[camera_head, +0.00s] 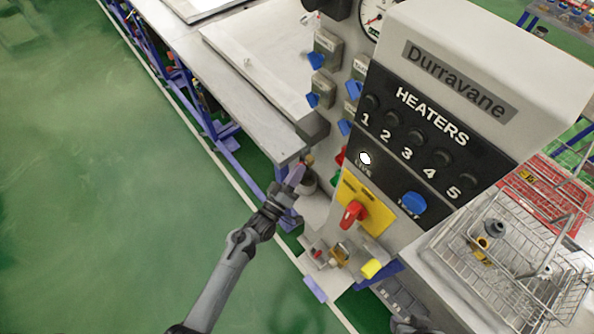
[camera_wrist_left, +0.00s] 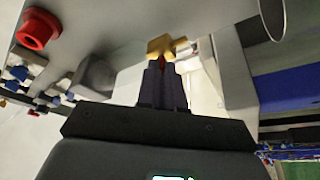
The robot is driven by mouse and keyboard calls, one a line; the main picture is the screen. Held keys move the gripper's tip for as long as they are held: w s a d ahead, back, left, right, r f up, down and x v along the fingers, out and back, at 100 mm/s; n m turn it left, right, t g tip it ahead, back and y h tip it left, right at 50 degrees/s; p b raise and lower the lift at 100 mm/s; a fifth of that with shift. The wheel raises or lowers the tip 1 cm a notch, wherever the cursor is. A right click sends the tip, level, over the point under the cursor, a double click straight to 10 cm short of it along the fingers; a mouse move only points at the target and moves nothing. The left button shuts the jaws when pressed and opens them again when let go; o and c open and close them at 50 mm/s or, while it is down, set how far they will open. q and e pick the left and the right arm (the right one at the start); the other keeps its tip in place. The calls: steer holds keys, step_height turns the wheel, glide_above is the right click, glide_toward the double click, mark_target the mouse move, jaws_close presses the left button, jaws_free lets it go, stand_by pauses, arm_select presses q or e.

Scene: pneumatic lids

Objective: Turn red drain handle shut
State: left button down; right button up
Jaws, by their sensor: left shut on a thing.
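The red drain handle (camera_wrist_left: 162,62) shows as a thin red strip between the fingers of my left gripper (camera_wrist_left: 161,84) in the left wrist view. The gripper is shut on it. A brass valve body (camera_wrist_left: 165,45) sits just beyond the fingertips. In the head view my left gripper (camera_head: 296,174) reaches up beside the machine's left side, below the bench corner. The fingers hide most of the handle there, so its turn angle cannot be told. My right gripper cannot be made out.
The grey machine panel carries a red switch on a yellow plate (camera_head: 352,213) and a blue knob (camera_head: 415,203). A steel bench (camera_head: 240,95) lies left of it. A wire basket (camera_head: 505,262) stands at the right. Green floor (camera_head: 110,200) at left is clear.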

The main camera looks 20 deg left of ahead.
arm_select(q)
steer(key=c, duration=1.3)
jaws_free()
steer(key=shift+b+v, duration=0.35)
steer(key=shift+v, duration=5.05)
